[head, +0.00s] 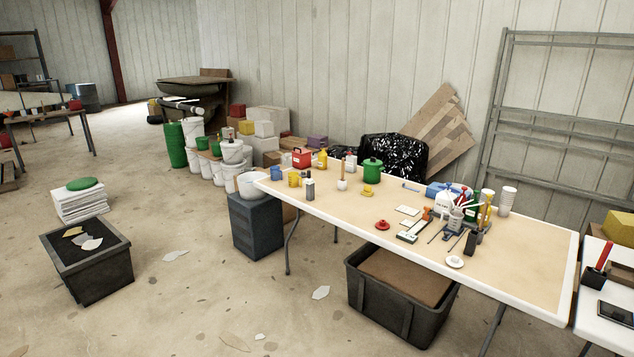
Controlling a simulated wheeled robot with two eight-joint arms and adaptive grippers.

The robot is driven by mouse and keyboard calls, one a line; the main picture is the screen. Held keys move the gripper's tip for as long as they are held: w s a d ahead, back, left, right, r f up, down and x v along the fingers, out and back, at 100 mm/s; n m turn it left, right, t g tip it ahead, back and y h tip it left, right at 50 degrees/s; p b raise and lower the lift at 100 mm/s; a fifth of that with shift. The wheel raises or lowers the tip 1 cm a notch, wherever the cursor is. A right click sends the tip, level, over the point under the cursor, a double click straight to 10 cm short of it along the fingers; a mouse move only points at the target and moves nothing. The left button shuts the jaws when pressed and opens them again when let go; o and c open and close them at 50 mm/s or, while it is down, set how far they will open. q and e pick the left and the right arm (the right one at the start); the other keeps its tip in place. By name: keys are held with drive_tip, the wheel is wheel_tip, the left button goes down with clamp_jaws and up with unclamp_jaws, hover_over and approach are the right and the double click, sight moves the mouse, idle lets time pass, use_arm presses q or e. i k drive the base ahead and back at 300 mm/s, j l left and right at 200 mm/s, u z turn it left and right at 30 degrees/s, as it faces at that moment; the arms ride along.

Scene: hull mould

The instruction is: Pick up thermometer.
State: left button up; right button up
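I cannot make out a thermometer for certain; the small items on the long folding table (540,265) are too small to tell apart. A flat white and green item with an orange end (413,232) lies near the middle of the tabletop. Just right of it is a cluster of thin tools and a graduated cup (455,218). Neither of my grippers is in view.
The table also holds a green canister (372,171), a red can (302,158) and a white roll (455,262). A black bin (400,300) stands under it. A dark box (88,262) stands at left. Open floor (190,300) lies between.

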sight(309, 180)
drive_tip(key=i+l+u, duration=0.1)
drive_tip(key=i, duration=1.15)
